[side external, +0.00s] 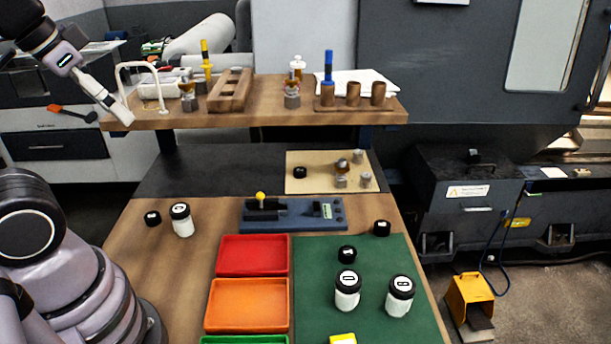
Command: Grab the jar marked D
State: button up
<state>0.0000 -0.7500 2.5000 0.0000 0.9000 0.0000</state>
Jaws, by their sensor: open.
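Three white jars with black lids and pale lid labels stand on the bench. One jar (182,226) is at the left on bare wood. A second jar (347,300) and a third jar (398,306) stand side by side on the green mat (312,290). The lid letters are too small to read surely, so I cannot tell which jar is D. My gripper (122,112) is at the upper left, near the left end of the raised shelf, far from all the jars. It is open, seen from the side, with nothing visible in it.
Red (254,256) and orange (248,303) trays lie left of the mat. Black caps (347,254) lie about singly. A blue fixture (290,216) with a yellow knob stands behind. The wooden shelf (270,115) carries tools and holders. Bare wood around the left jar is mostly free.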

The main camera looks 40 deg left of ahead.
jog(key=o, duration=0.3)
dwell(0.5)
